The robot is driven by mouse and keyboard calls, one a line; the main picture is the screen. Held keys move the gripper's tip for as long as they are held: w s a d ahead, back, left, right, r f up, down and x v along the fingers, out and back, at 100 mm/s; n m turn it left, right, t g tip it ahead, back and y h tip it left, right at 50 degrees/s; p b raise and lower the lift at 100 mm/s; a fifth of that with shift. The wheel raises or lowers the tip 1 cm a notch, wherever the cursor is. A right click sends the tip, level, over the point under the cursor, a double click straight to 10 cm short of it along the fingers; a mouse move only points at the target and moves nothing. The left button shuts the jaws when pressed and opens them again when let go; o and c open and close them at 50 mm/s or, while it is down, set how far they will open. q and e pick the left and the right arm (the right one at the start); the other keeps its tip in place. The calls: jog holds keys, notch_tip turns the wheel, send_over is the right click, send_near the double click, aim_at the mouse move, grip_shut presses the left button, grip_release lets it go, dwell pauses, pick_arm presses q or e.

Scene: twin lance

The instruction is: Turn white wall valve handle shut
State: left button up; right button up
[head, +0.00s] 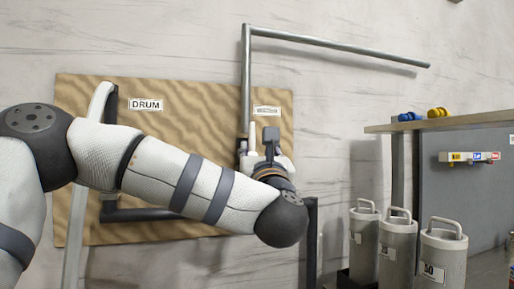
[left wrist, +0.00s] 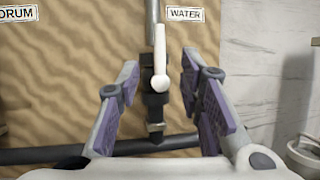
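The white valve handle (left wrist: 160,58) points upward on a dark valve body (left wrist: 156,100), below and left of the WATER label (left wrist: 185,14) in the left wrist view. My left gripper (left wrist: 160,85) is open. Its purple-padded fingers stand on either side of the valve, with visible gaps and no clear contact. In the head view, my left gripper (head: 262,150) is at the wooden board below the WATER label (head: 267,110), and a bit of the white handle (head: 252,133) shows beside it. My left wrist hides most of the valve. My right gripper is not in view.
The wooden board (head: 200,105) also bears a DRUM label (head: 146,105), with a pale bar (head: 100,102) to its left. A grey pipe (head: 340,45) runs up and right. Grey canisters (head: 398,245) and a bench (head: 445,123) stand at the right.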

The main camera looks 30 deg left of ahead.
aim_at(252, 131)
pick_arm(q)
jog(key=x, duration=1.1)
jog(key=shift+r, duration=0.45)
jog(key=shift+a, duration=0.1)
grip_shut()
